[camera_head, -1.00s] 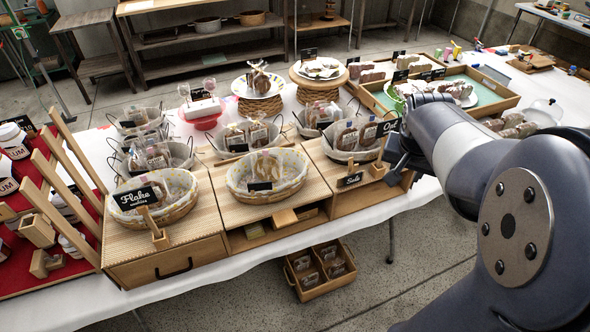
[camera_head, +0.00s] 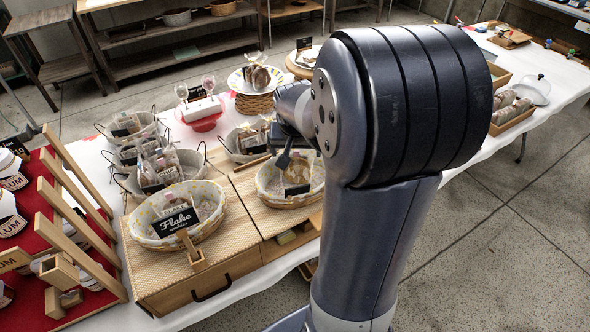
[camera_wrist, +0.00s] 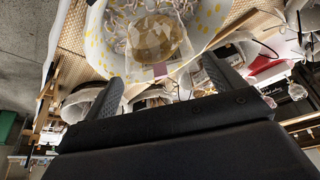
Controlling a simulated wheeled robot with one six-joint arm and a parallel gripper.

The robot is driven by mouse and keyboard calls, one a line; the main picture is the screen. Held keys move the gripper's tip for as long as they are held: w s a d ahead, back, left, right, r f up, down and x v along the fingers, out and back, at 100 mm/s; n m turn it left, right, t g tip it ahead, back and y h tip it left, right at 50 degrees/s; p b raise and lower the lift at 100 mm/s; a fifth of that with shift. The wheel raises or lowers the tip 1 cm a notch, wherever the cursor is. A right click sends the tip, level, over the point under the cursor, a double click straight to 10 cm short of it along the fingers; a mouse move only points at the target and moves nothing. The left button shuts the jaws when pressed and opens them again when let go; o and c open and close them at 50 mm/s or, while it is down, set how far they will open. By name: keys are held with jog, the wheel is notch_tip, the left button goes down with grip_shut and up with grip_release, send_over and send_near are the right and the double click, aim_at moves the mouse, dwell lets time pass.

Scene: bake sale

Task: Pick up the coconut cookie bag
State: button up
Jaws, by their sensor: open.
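No label that I can read says coconut, so I cannot tell which bag is the coconut one. A clear bag with a round tan cookie (camera_wrist: 152,40) lies in a yellow-dotted, cloth-lined basket (camera_wrist: 205,22) in the wrist view. In the head view, the right lined basket (camera_head: 286,199) holds a bag (camera_head: 298,170) behind a small black sign. My gripper (camera_head: 287,156) is just above this basket's back edge, partly hidden by my arm. In the wrist view its fingers (camera_wrist: 161,72) are spread and empty, with the bag beyond and between them.
The left lined basket (camera_head: 157,240) has a "Flake" sign (camera_head: 177,221). Wire baskets with bagged cookies (camera_head: 158,170) stand behind. Slanted wooden racks (camera_head: 75,215) rise at left.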

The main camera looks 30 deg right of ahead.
aim_at(296, 154)
jog(key=shift+p+x, duration=0.4)
jog(key=shift+x, duration=2.3)
jog(key=shift+c, duration=0.4)
jog(key=c, duration=0.7)
